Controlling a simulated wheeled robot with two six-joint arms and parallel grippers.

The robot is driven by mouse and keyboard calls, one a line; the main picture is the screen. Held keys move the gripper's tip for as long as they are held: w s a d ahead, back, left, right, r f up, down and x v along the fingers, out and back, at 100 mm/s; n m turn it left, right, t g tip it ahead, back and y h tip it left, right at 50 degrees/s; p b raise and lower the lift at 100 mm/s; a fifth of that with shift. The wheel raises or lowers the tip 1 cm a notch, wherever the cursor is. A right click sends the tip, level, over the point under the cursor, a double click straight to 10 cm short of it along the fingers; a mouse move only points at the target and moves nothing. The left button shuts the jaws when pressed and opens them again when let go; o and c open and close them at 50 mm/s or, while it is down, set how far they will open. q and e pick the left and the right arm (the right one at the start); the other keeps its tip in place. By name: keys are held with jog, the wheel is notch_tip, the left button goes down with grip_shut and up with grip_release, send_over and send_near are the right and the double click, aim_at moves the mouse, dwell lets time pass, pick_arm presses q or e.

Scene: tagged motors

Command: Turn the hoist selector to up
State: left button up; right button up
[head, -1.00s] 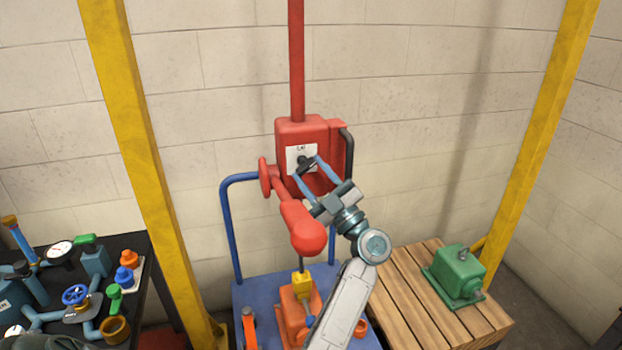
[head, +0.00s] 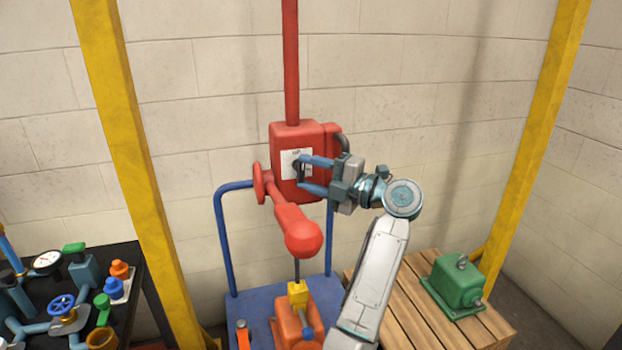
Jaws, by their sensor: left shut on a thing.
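The red hoist box (head: 281,140) hangs on a red column in front of the block wall. Its white label plate (head: 287,172) carries the dark hoist selector (head: 301,172), which is partly hidden by my fingers and looks about upright. My left gripper (head: 301,173) comes in from the right, one finger above the other, shut on the selector. My right gripper is not in view.
A blue cart (head: 255,300) stands below with an orange motor (head: 288,325). A green motor (head: 455,285) sits on a wooden pallet (head: 405,335) at right.

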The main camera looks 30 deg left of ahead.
pick_arm(q)
jog(key=shift+n+h, duration=0.3)
dwell(0.5)
jog(key=o, duration=0.7)
